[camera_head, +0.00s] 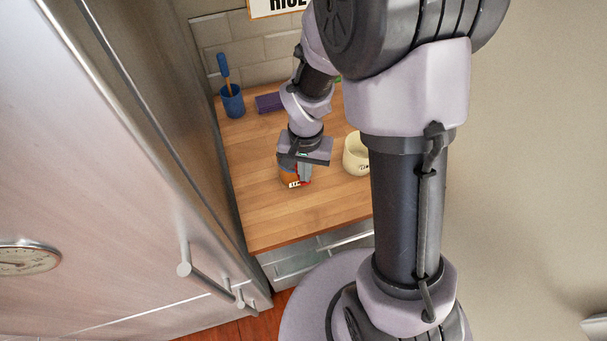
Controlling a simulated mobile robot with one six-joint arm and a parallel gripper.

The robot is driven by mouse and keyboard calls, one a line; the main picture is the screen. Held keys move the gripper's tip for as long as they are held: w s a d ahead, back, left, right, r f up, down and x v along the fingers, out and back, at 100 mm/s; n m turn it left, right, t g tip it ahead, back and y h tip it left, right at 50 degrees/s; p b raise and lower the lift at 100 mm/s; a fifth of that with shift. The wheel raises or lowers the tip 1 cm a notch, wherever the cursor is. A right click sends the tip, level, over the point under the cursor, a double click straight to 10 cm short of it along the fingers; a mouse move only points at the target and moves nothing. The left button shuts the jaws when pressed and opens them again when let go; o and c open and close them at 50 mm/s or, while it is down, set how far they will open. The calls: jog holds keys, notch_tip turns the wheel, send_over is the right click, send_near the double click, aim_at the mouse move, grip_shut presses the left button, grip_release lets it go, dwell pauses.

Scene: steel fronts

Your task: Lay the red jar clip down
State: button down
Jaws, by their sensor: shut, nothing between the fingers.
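A small red piece (307,183), which looks like the red jar clip, shows at the foot of my gripper, low over the wooden counter. Most of it is hidden, and I cannot tell whether it touches the counter. An orange-brown jar (286,175) with a pale label is right beside it, partly covered by my gripper. My gripper (304,178) points down at these things from above and is shut with nothing held.
The wooden counter (262,215) is clear in front. A blue cup (232,103) with a brush and a purple block (268,102) stand at the back. A cream pot (355,155) is to the right. A steel fridge (120,170) borders the left.

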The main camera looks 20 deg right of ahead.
jog(key=shift+s+f+b, duration=0.1)
jog(key=shift+f+b, duration=2.35)
jog(key=shift+f, duration=0.2)
jog(key=shift+f+b, duration=0.35)
jog(key=shift+f, duration=0.05)
jog(key=s+b, duration=0.1)
jog(key=s, duration=0.7)
jog(key=shift+s+b, duration=0.35)
jog(key=shift+b, duration=0.05)
dwell(0.4)
jog(key=r, duration=0.1)
jog(key=s+r, duration=0.1)
jog(key=r, duration=0.1)
jog(key=s+r+p, duration=0.1)
jog(key=r, duration=0.1)
dwell(0.5)
